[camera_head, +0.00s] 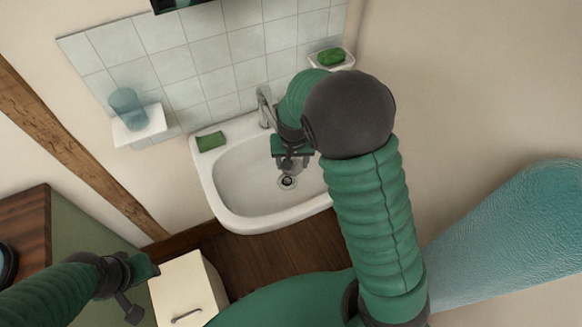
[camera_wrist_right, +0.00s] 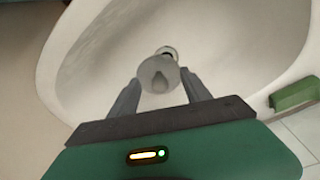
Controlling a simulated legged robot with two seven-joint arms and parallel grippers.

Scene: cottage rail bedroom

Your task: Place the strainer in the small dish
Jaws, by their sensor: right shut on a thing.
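My right gripper (camera_head: 290,164) is over the white sink basin, pointing down. In the right wrist view, the fingers (camera_wrist_right: 158,88) are shut on a small grey round piece, which looks like the strainer (camera_wrist_right: 158,73). It is held above the basin, with the drain partly hidden behind it. A small white dish (camera_head: 346,67) is fixed to the wall right of the tap and has a green soap in it. My left gripper (camera_head: 138,290) is at the lower left, away from the sink; its finger opening is unclear.
The sink (camera_head: 210,190) has a tap (camera_head: 265,108) at its back and a green block (camera_head: 211,141) on its left rim. A white wall shelf (camera_head: 125,137) holds a blue cup (camera_head: 126,104). A cream cabinet (camera_head: 185,285) stands at the lower left, near a brown beam (camera_head: 75,155).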

